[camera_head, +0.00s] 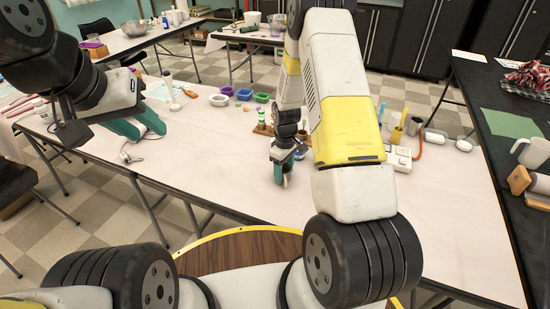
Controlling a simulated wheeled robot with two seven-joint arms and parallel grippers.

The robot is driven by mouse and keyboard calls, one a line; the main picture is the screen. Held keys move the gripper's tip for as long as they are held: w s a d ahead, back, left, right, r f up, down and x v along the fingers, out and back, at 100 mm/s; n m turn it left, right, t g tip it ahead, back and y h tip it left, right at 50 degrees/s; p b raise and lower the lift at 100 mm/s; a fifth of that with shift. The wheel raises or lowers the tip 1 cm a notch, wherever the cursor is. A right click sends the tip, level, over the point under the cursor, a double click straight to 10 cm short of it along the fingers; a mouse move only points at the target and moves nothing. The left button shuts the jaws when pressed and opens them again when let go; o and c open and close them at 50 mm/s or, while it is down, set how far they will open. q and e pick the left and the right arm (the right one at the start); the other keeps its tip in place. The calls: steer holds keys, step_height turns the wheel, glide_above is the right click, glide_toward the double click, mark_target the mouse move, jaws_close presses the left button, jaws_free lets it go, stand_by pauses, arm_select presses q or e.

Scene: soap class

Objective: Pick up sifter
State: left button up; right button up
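I cannot make out a sifter for certain. A small thin wire-like item (130,156) lies on the white-covered table (215,165), just below my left gripper; it is too small to name. My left gripper (152,132) is above the left part of the table, its teal fingers slightly apart, with nothing seen between them. My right gripper (283,180) points down near the middle of the table, seen edge-on, so its opening is unclear. My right arm hides part of the table behind it.
A white device (398,158) and yellow cups (397,134) are at right. A dark table (490,130) with a white mug (535,153) stands far right. The table's front middle is clear.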

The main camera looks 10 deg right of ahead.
steer(key=shift+c, duration=1.1)
